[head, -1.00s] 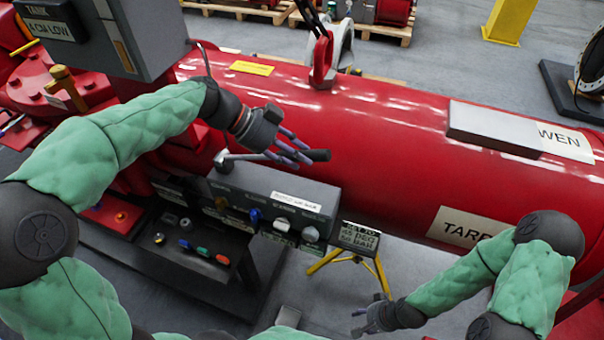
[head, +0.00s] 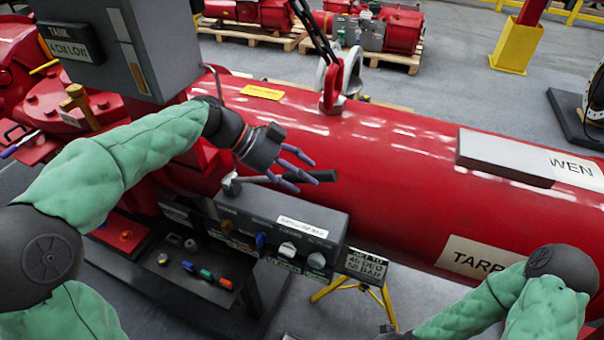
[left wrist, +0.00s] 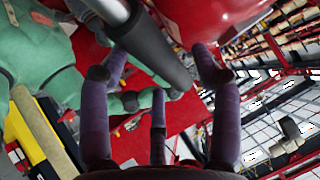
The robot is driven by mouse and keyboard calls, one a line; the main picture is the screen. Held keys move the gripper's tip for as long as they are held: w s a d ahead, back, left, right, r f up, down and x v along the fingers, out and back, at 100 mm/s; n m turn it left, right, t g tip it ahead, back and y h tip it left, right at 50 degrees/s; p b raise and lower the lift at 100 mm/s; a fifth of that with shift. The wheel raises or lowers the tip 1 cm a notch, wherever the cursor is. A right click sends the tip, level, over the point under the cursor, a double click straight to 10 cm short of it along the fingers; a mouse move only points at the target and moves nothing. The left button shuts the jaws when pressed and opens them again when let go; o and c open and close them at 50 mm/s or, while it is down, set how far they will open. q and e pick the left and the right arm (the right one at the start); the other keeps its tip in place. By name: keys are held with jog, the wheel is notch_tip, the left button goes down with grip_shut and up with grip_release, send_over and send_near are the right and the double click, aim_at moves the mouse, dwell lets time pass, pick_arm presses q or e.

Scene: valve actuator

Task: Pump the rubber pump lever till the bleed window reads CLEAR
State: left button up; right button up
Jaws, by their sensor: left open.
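The pump lever has a grey rod and a black rubber grip (head: 323,176). It rises from a pivot on the left end of a grey valve block (head: 300,207) and slants to the right. My left gripper (head: 292,166) is open, its purple fingers around and just left of the grip. In the left wrist view the grip (left wrist: 160,52) runs between the spread fingers (left wrist: 160,95); I cannot tell if they touch it. My right gripper (head: 393,333) is mostly cut off at the bottom edge.
Several coloured knobs line the block's front. A grey tank box (head: 115,50) stands at the upper left. A large red cylinder (head: 410,170) lies behind the lever. A small sign on a yellow stand (head: 366,264) is right of the block.

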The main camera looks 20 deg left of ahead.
pick_arm(q)
jog(key=v, duration=0.7)
dwell(0.4)
